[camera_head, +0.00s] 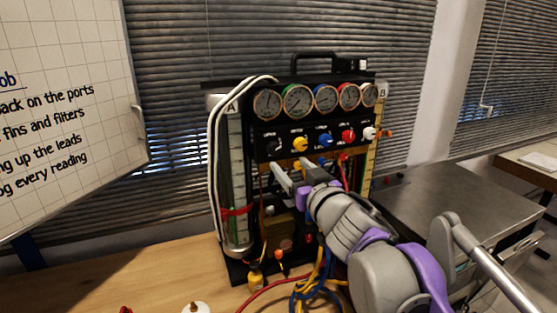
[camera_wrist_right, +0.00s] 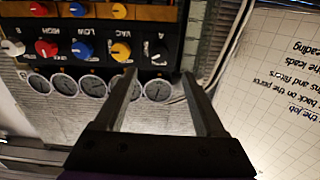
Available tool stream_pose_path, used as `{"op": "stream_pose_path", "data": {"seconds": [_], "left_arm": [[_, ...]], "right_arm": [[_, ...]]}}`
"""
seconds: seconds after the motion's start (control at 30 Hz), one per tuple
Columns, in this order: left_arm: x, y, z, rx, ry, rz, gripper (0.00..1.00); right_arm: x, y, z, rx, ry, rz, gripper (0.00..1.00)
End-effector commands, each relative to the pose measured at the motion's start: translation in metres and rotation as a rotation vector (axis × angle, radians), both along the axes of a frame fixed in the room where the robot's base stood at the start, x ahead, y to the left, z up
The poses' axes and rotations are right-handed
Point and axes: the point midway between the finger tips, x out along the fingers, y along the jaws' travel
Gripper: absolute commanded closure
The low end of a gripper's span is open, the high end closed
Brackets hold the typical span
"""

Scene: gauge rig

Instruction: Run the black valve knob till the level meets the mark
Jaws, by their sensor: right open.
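The black valve knob (camera_head: 274,146) is at the left end of the knob row on the gauge rig, under the dials. In the wrist view, which is upside down, the black knob (camera_wrist_right: 158,57) shows just beyond the gap between my fingers. My right gripper (camera_head: 290,167) is open and empty, its fingertips just below the knob row. It also shows in the wrist view (camera_wrist_right: 158,75). Tube A (camera_head: 236,175) stands at the rig's left with a red band (camera_head: 237,211) around its lower part. Green shows near that band; the exact level is too small to tell. My left gripper is out of view.
Yellow (camera_head: 300,145), blue (camera_head: 324,140), red (camera_head: 348,135) and white (camera_head: 369,133) knobs continue the row rightward. Several round dials (camera_head: 298,100) sit above. White hoses (camera_head: 216,150) run down the left side. Coloured leads (camera_head: 318,285) lie at the front. A whiteboard (camera_head: 70,170) stands left.

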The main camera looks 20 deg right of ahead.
Motion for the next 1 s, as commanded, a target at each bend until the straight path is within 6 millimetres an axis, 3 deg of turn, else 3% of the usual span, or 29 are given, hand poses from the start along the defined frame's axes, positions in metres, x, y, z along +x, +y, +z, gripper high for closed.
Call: {"op": "stream_pose_path", "data": {"seconds": [0.5, 0.7, 1.0], "left_arm": [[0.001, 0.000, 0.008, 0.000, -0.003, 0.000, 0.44], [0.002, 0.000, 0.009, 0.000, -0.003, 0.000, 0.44], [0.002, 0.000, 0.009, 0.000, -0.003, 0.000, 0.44]], "right_arm": [[0.085, 0.000, 0.003, -0.003, -0.001, 0.001, 0.28], [0.100, 0.000, 0.002, -0.004, -0.001, 0.001, 0.28], [0.103, 0.000, 0.002, -0.004, 0.000, 0.000, 0.28]]}}
